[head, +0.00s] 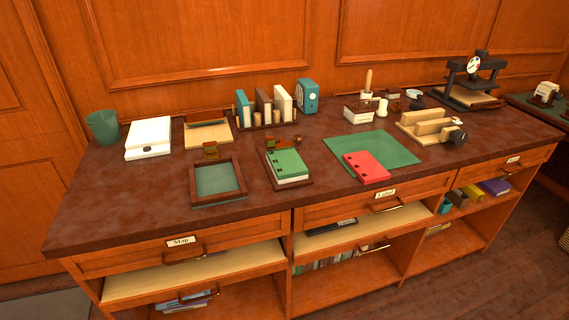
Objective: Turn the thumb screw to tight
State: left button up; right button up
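A pale wooden clamp-like block (427,127) lies on the right part of the dark-topped counter. A dark round knob (458,137), which looks like the thumb screw, sticks out at its right end. It is too small to tell how far it is turned. A black press (474,68) with a round dial on its upper part stands behind it near the wall. Neither of my grippers shows in the head view.
A green mat (390,149) with a red book (366,168) lies left of the clamp. A green book on a stand (288,165), an open frame (217,184), a book rack (268,117), a white box (149,138) and a green cup (103,126) fill the counter's left and middle.

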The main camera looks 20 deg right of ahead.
aim_at(298, 139)
jog(key=u, duration=0.35)
jog(key=k, duration=0.25)
jog(key=z, duration=1.5)
jog(key=i, duration=0.9)
jog(key=u, duration=0.55)
jog(key=i, duration=0.65)
jog(key=u, duration=0.7)
jog(key=k, duration=0.5)
jog(key=u, duration=2.2)
jog(key=k, duration=1.25)
jog(key=z, duration=1.65)
jog(key=i, duration=0.15)
jog(key=z, duration=0.1)
